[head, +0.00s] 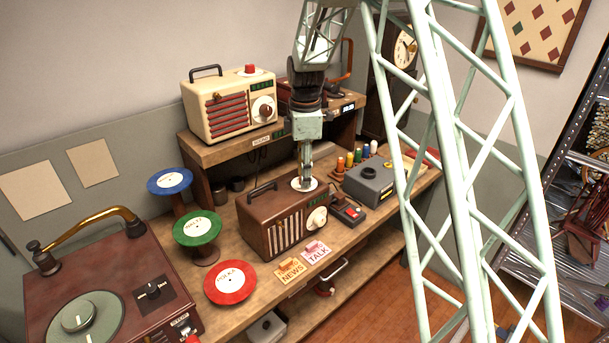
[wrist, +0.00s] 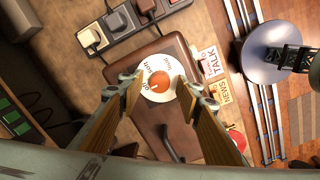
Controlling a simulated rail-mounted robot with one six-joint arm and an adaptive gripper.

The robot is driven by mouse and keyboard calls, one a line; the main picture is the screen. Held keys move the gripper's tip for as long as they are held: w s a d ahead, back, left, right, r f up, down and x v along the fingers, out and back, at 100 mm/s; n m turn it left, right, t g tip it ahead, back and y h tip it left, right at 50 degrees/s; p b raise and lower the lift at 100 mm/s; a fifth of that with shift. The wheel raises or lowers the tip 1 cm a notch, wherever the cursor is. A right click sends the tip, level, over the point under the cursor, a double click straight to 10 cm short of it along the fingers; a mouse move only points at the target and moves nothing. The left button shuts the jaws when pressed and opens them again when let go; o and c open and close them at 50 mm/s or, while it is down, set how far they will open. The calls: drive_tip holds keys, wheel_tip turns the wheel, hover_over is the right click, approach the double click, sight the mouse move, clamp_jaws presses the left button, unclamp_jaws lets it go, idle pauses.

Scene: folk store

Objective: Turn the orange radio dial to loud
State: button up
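The brown radio (head: 285,217) stands on the long wooden bench, with a white round dial plate (head: 316,188) on its top. In the wrist view the radio (wrist: 172,120) lies below me. The orange dial (wrist: 158,82) sits in the middle of its white plate, with small lettering around it. The pointer's exact setting is too small to read. My gripper (head: 305,181) points straight down over the plate and hides the orange dial in the head view. In the wrist view my gripper (wrist: 158,84) is open, one finger on each side of the dial, with gaps showing.
A cream radio (head: 232,103) stands on the shelf behind. A grey box (head: 372,184) and a small red-buttoned box (head: 348,213) are right of the brown radio. NEWS (head: 291,271) and TALK (head: 317,253) cards lie in front. Coloured records and a turntable are to the left.

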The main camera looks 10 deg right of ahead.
drive_tip(key=shift+f, duration=0.1)
drive_tip(key=shift+c, duration=0.7)
drive_tip(key=c, duration=0.7)
